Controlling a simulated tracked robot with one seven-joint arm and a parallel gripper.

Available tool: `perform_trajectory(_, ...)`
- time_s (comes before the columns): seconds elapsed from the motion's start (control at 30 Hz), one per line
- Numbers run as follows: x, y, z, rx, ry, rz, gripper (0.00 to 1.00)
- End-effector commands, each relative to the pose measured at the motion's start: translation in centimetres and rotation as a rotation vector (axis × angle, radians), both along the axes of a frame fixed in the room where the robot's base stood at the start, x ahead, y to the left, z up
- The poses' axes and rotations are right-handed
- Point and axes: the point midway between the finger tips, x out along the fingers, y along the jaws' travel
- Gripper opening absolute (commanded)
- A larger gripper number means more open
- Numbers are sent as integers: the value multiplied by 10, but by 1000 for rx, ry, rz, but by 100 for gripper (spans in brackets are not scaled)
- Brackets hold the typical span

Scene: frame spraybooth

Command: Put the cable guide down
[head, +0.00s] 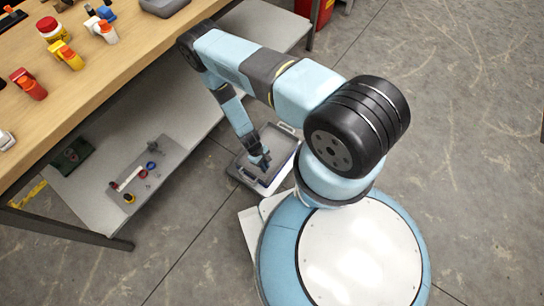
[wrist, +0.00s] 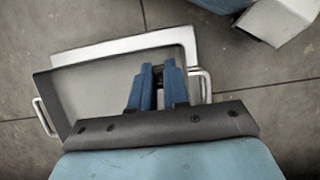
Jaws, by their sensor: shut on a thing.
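My gripper (head: 261,161) reaches down over a grey tray with handles that stands low beside the workbench. In the wrist view, my gripper's blue fingers (wrist: 158,70) are close together over the tray (wrist: 88,95). They are shut on a small dark piece, the cable guide (wrist: 158,76), of which only a little shows between the fingers. Its shape is mostly hidden, and I cannot tell whether it touches the tray floor. The tray's rim (head: 237,171) also shows in the head view, with my arm covering part of it.
A wooden workbench (head: 110,60) at the left bears several coloured bottles and tools. Its lower shelf (head: 95,185) holds a grey board (head: 165,160) with small parts. A red container (head: 318,10) stands at the top. The concrete floor (head: 470,140) at the right is clear.

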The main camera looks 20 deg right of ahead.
Motion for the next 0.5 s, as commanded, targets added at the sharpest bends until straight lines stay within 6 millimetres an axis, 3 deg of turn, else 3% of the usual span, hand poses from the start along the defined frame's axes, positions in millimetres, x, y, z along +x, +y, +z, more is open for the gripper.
perform_trajectory(0.23,38,-31,-23,-1,-1,3,0)
perform_trajectory(0.5,62,-51,-65,0,0,4,0)
